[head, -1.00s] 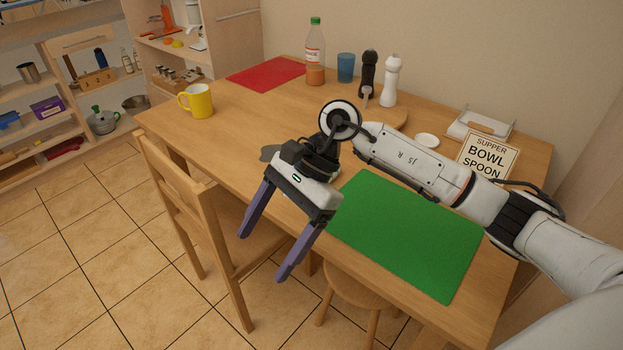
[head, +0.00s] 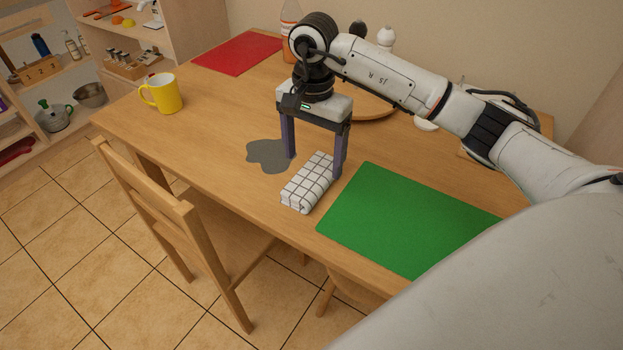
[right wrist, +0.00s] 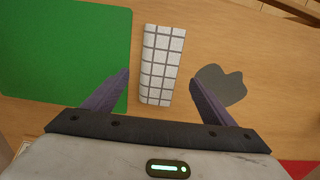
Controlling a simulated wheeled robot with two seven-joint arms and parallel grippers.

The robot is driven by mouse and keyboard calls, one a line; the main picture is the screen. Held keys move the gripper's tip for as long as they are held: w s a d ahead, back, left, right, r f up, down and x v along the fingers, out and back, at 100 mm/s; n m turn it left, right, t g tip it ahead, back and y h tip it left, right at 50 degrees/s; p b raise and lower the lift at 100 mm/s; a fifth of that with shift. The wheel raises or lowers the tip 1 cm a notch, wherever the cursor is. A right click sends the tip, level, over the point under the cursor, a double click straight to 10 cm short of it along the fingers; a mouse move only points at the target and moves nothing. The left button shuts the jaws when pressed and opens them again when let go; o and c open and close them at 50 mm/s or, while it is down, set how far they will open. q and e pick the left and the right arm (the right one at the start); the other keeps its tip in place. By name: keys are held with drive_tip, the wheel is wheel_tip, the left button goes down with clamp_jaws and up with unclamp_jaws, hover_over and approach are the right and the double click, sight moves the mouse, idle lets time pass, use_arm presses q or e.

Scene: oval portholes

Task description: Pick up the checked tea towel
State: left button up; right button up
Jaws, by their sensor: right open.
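The checked tea towel (head: 308,184) is a folded white block with dark grid lines. It lies on the wooden table between a grey patch and a green mat. My right gripper (head: 314,167) is open and points down over the far end of the towel. In the right wrist view the towel (right wrist: 161,62) lies ahead of and between the two spread fingers (right wrist: 159,76), with no contact visible. Whether the fingertips reach the table height cannot be told. My left gripper is not in view.
The green mat (head: 400,222) lies right of the towel and the flat grey patch (head: 266,156) left of it. A yellow mug (head: 163,94) and red mat (head: 238,53) are farther left. A round wooden board (head: 375,108) is behind my gripper. A chair (head: 170,215) stands at the near edge.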

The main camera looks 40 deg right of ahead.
sight(315, 172)
drive_tip(key=f, duration=0.4)
drive_tip(key=shift+d+f, duration=0.35)
drive_tip(key=c, duration=1.2)
drive_tip(key=shift+o, duration=0.2)
wheel_tip(315, 172, up, 10)
